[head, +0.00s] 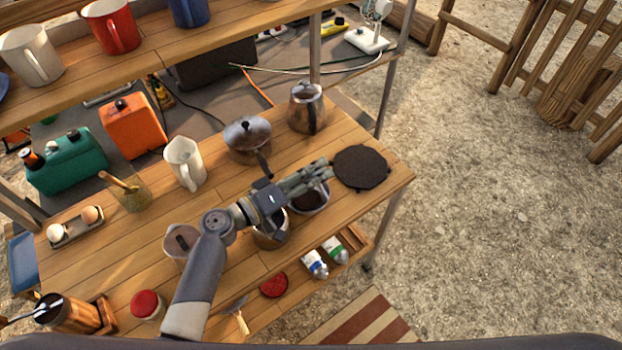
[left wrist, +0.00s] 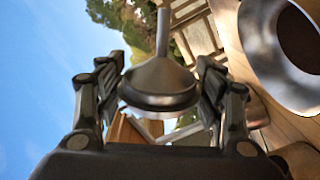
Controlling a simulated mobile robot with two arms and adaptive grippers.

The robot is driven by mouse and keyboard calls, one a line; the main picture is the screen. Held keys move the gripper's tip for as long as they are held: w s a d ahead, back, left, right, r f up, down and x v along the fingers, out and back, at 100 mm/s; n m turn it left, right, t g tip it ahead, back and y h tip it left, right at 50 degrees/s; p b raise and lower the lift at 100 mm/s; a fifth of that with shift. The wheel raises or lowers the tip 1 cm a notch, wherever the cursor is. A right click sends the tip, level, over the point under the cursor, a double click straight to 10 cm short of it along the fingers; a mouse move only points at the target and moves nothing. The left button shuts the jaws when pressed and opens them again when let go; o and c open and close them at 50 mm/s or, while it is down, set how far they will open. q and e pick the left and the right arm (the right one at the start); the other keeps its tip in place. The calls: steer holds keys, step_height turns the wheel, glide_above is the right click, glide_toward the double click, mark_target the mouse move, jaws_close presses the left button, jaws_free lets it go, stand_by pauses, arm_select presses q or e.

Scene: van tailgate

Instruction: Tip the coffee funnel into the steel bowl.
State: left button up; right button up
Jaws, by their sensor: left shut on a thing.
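My left gripper (head: 322,172) reaches over the worktop. In the left wrist view its fingers are shut on the grey metal coffee funnel (left wrist: 160,82), its stem pointing away from the gripper. The sky is at the left of that view and the table at the right, so the gripper is rolled and the funnel appears to lie on its side. In the head view the funnel cannot be made out clearly. The steel bowl (head: 312,205), dark inside, stands just below the gripper and is partly covered by it. It also shows in the left wrist view (left wrist: 258,45). My right gripper is not in view.
A round black mat (head: 361,167) lies right of the gripper. A steel pitcher (head: 307,108), a lidded metal pot (head: 247,138) and a white jug (head: 184,162) stand behind. Another metal vessel (head: 268,238) is under my forearm. A shelf with mugs overhangs the back.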

arm_select(q)
steer(key=m+b, duration=0.3)
steer(key=b, duration=0.1)
steer(key=shift+s+d, duration=0.1)
steer(key=shift+s, duration=0.1)
steer(key=m+b, duration=0.2)
steer(key=r+m+b, duration=0.1)
steer(key=m+b, duration=0.3)
steer(key=shift+w+r+b, duration=0.1)
steer(key=shift+r+b, duration=0.25)
steer(key=shift+r, duration=0.05)
steer(key=shift+r+m+b, duration=0.25)
steer(key=shift+m+b, duration=0.25)
steer(key=shift+m, duration=0.2)
steer(key=shift+r+m, duration=0.2)
steer(key=shift+m, duration=0.2)
